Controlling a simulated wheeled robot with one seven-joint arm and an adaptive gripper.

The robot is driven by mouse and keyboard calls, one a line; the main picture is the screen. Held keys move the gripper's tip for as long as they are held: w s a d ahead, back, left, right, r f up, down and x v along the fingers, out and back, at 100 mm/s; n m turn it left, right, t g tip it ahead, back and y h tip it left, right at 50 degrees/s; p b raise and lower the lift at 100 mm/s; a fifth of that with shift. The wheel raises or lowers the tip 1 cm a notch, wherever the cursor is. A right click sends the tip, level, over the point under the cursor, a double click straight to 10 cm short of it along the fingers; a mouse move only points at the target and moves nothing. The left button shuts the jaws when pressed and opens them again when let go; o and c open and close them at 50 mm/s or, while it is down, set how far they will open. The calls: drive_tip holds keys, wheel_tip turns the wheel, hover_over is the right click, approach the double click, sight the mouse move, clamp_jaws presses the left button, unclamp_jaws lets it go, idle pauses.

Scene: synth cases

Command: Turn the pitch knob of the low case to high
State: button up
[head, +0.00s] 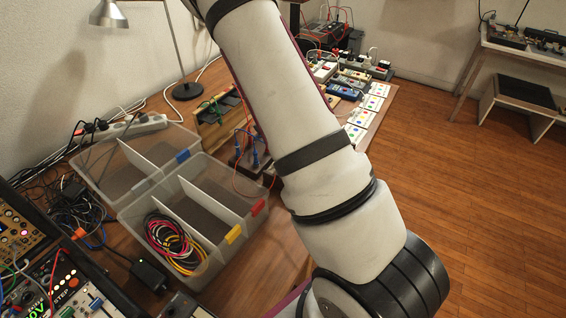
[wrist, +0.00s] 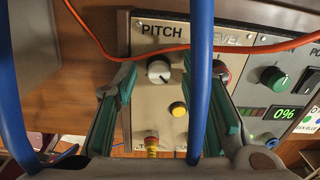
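In the wrist view, the case panel (wrist: 145,110) is beige-grey with the word PITCH at its top left. The pitch knob (wrist: 158,70) below it is pale grey with a dark base; its exact pointer direction is hard to make out. My gripper (wrist: 173,72) is open, its two green-padded fingers spread to the left and right of the knob, with gaps on both sides. I cannot tell how far the fingertips are from the panel. A second knob under LEVEL is mostly hidden by the right finger. The head view does not show my gripper.
An orange cable (wrist: 170,49) crosses above the pitch knob, and blue cables hang in the foreground. A yellow button (wrist: 178,109) and a plug (wrist: 151,146) sit below. A neighbouring panel has a green knob (wrist: 273,78) and a 0% display (wrist: 282,113). A divided bin (head: 205,275) stands on the table.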

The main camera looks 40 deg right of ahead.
drive_tip(key=shift+r, duration=0.1)
wheel_tip(320, 180, up, 12)
drive_tip(key=shift+a, duration=0.2)
idle(0.4)
drive_tip(key=shift+s, duration=0.1)
idle(0.3)
